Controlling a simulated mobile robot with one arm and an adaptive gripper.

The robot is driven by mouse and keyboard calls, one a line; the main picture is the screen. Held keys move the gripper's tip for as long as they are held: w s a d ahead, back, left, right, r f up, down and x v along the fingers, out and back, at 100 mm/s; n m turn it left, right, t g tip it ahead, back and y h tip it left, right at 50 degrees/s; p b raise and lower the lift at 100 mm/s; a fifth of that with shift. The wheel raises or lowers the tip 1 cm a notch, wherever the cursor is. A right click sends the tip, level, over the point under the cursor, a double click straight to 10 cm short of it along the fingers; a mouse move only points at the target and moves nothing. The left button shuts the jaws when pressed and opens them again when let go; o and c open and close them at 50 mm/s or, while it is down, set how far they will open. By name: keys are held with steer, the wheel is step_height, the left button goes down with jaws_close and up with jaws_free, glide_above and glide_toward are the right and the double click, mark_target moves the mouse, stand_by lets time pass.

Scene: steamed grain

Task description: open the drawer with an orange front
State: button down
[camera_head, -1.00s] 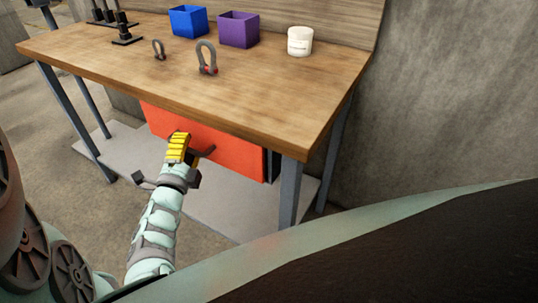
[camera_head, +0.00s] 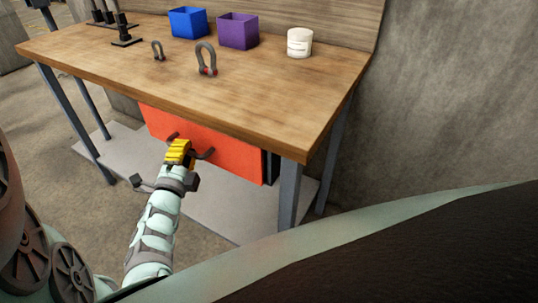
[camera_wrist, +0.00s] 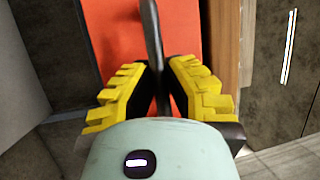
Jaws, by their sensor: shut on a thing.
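The drawer's orange front (camera_head: 228,158) hangs under the wooden tabletop. A dark bar handle (camera_head: 208,154) runs across it. My gripper (camera_head: 178,150), with yellow fingers, is at the handle, left of its right end. In the wrist view my gripper (camera_wrist: 163,85) is shut on the handle (camera_wrist: 152,35), which runs between the yellow fingers with the orange front (camera_wrist: 120,40) behind it. The drawer's inside does not show in either view. Whether the front stands out from its frame is hard to tell.
The tabletop (camera_head: 265,100) holds a blue box (camera_head: 188,23), a purple box (camera_head: 238,31), a white cup (camera_head: 300,42), two shackles (camera_head: 206,60) and dark stands. A table leg (camera_head: 290,192) is right of the drawer. A grey lower shelf (camera_head: 215,205) lies below.

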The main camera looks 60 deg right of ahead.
steer(key=s+a+b, duration=0.2)
steer(key=a, duration=2.6)
steer(key=shift+a, duration=0.35)
steer(key=shift+s, duration=0.1)
steer(key=c, duration=1)
jaws_free()
steer(key=shift+a, duration=0.1)
steer(key=v, duration=0.7)
